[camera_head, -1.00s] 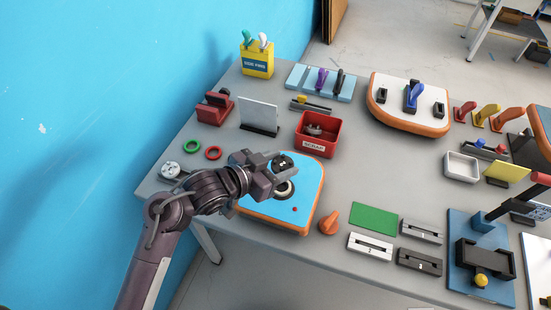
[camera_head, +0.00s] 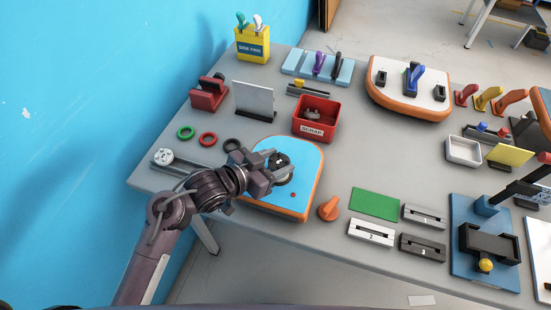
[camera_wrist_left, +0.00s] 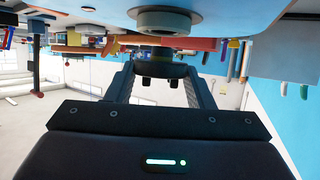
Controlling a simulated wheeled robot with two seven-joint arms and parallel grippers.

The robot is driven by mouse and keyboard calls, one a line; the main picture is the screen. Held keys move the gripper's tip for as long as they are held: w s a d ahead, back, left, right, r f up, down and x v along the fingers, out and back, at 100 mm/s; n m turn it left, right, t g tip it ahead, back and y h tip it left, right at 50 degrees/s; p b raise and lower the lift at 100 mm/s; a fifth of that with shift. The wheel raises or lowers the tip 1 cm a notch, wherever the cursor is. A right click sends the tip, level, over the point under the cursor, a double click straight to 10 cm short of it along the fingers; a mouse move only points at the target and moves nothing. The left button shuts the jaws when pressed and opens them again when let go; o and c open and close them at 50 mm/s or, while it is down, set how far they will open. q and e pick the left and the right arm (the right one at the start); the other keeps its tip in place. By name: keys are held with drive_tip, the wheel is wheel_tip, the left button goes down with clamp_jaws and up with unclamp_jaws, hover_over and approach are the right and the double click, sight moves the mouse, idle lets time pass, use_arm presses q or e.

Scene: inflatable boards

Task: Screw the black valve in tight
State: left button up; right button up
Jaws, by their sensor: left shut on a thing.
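The black valve (camera_head: 281,161) is over the blue board with an orange edge (camera_head: 300,197) in the head view. My left gripper (camera_head: 274,174) is shut on the valve. In the left wrist view the valve (camera_wrist_left: 160,68) shows dark between the two fingertips. A round grey socket (camera_wrist_left: 164,19) on the blue board is near it in that view. In the head view the valve and gripper cover most of the socket. I cannot tell whether the valve touches the socket. My right gripper is not in view.
An orange knob (camera_head: 329,208) stands right of the board. A red scrap bin (camera_head: 317,118) and an upright grey plate (camera_head: 254,100) stand behind it. Green (camera_head: 185,132), red (camera_head: 207,139) and black (camera_head: 232,145) rings lie to the left. The table's front edge is close to the board.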

use_arm(q)
drive_tip(key=shift+p, duration=0.95)
idle(1.5)
drive_tip(key=shift+f+b, duration=0.65)
drive_tip(key=shift+f, duration=0.35)
drive_tip(key=o, duration=1)
drive_tip(key=b+v, duration=0.1)
drive_tip(key=v, duration=0.5)
drive_tip(key=shift+s+a, duration=0.25)
drive_tip(key=shift+s, duration=0.05)
drive_tip(key=shift+s+a+r, duration=0.3)
drive_tip(key=shift+r, duration=0.1)
